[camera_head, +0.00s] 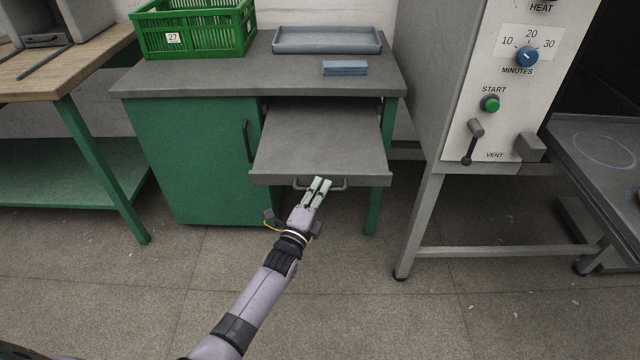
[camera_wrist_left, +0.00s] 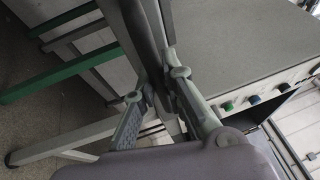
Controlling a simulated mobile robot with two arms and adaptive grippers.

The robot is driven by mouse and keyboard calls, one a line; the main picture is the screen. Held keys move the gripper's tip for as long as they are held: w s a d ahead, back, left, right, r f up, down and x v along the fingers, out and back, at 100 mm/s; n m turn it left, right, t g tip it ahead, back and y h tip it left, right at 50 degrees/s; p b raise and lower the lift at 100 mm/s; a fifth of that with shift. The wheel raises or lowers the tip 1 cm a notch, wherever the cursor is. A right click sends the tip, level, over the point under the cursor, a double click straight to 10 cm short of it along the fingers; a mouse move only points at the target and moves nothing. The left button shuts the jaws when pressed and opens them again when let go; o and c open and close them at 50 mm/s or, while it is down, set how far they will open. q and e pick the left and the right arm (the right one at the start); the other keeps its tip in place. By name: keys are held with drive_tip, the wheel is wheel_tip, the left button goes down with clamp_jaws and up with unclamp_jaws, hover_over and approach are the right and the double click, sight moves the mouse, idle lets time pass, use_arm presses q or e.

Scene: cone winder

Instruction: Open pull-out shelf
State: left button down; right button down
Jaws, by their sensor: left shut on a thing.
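The grey pull-out shelf (camera_head: 322,142) sticks out from under the top of the green workbench (camera_head: 190,150), well forward of the bench front. Its dark bar handle (camera_head: 335,186) runs along its front edge. My left gripper (camera_head: 319,184) is at the middle of this handle, with its fingers shut on it. My right gripper is in neither view.
A green crate (camera_head: 195,45), a grey-blue tray (camera_head: 326,40) and a blue block (camera_head: 345,68) sit on the bench top. A machine with a blue dial (camera_head: 527,57) stands to the right. A wooden table (camera_head: 70,65) is at left. The floor before the shelf is clear.

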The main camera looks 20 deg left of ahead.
use_arm(q)
drive_tip(key=shift+s, duration=0.3)
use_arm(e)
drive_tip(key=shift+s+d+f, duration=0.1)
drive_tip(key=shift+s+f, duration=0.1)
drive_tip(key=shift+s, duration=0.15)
use_arm(q)
drive_tip(key=shift+f, duration=0.1)
drive_tip(key=c, duration=1.7)
unclamp_jaws()
drive_tip(key=shift+o, duration=0.2)
drive_tip(key=v, duration=1.2)
